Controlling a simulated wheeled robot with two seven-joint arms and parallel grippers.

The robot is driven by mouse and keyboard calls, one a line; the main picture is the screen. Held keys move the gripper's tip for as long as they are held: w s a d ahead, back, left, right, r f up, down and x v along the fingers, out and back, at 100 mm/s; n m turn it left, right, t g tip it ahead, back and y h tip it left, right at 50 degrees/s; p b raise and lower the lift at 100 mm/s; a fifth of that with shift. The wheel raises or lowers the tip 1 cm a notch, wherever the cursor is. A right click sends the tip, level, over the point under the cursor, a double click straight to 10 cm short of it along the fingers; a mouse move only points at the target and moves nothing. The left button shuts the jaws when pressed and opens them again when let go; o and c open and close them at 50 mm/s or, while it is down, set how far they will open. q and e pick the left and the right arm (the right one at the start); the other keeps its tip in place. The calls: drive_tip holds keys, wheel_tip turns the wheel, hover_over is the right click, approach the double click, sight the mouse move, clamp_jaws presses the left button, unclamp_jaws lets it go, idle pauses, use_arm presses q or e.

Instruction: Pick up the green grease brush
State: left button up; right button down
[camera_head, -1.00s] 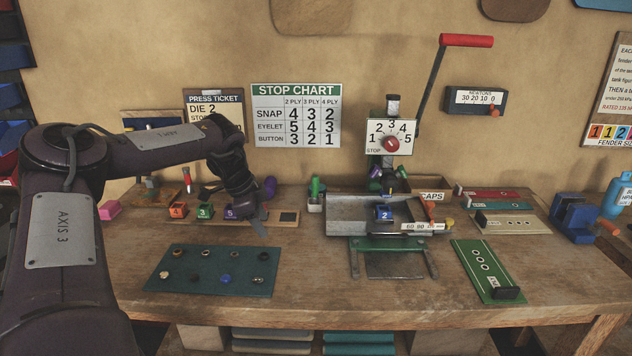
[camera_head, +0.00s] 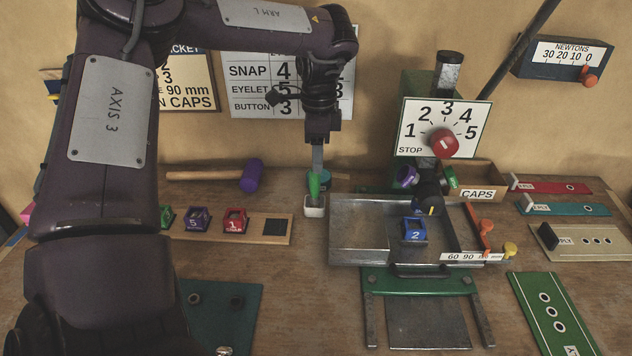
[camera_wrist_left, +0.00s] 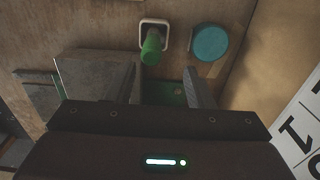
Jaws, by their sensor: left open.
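The green grease brush (camera_head: 314,185) stands handle-up in a small white cup (camera_head: 314,207) on the bench, left of the metal press tray. In the left wrist view, the brush's green handle (camera_wrist_left: 151,48) and the white cup (camera_wrist_left: 153,20) lie just beyond the fingertips, roughly in line with the gap between them. My left gripper (camera_head: 318,160) points down above and slightly behind the brush; it also shows in the left wrist view (camera_wrist_left: 163,80). Its fingers are apart with nothing between them. Whether a finger touches the handle is unclear. My right gripper is not in view.
A teal round tin (camera_wrist_left: 210,43) sits beside the cup. A purple-headed mallet (camera_head: 251,176) and a rack of numbered dies (camera_head: 262,230) lie left. The press tray (camera_head: 358,240) and stop dial (camera_head: 443,130) stand close on the right.

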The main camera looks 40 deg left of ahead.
sight(315, 178)
use_arm(q)
drive_tip(key=shift+s+d+f, duration=0.1)
drive_tip(key=shift+s+f, duration=0.1)
drive_tip(key=shift+f, duration=0.25)
drive_tip(key=shift+s+d+f, duration=0.1)
drive_tip(key=shift+s+f, duration=0.1)
drive_tip(key=shift+f, duration=0.2)
drive_tip(key=f, duration=0.1)
drive_tip(key=f+p, duration=0.1)
drive_tip(key=f, duration=0.1)
drive_tip(key=f+p, duration=0.1)
drive_tip(key=shift+s+a+f, duration=0.15)
drive_tip(key=shift+s+f, duration=0.1)
drive_tip(key=shift+f, duration=0.15)
clamp_jaws()
